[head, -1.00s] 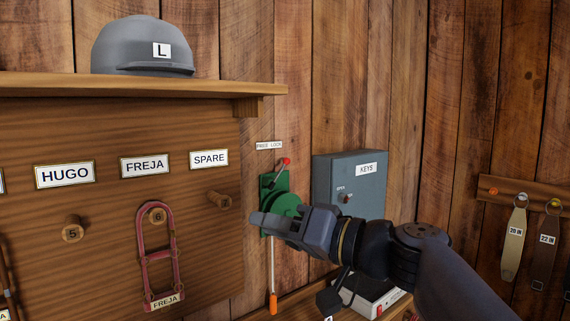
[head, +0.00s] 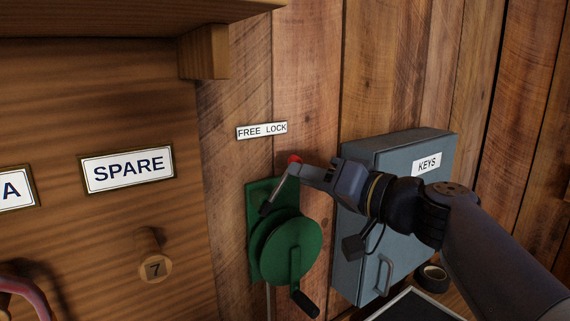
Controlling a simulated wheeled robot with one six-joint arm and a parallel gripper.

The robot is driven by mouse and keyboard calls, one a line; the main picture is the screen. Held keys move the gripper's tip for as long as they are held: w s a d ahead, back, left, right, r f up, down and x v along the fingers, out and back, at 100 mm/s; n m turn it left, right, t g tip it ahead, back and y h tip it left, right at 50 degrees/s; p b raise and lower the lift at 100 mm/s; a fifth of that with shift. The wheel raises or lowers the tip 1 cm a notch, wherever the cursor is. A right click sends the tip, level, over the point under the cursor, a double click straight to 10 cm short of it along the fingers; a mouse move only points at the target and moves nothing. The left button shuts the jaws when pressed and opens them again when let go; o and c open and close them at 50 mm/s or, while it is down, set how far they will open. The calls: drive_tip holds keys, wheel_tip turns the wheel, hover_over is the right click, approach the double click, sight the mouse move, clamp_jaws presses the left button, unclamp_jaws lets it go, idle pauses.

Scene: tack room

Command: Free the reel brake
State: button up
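The green reel (head: 291,250) is mounted on a green plate on the plank wall, with a black crank handle (head: 305,303) at its lower right. Its brake lever (head: 279,189) is a thin grey bar above the drum. It slants up and right to a red knob (head: 294,160), under the LOCK side of the FREE LOCK label (head: 262,131). My gripper (head: 308,172) is at the lever's upper end, right by the knob, coming from the right. It partly covers the knob. Contact and the gap between the fingers cannot be made out.
A grey KEYS box (head: 395,215) stands out from the wall just behind and right of my gripper. A wooden peg marked 7 (head: 152,262) sticks out at left below the SPARE label (head: 127,169). A shelf bracket (head: 204,53) is at upper left. A black roll (head: 432,278) lies at lower right.

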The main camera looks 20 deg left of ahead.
drive_tip(key=p+x, duration=0.1)
drive_tip(key=x, duration=0.5)
drive_tip(key=shift+a, duration=0.2)
clamp_jaws()
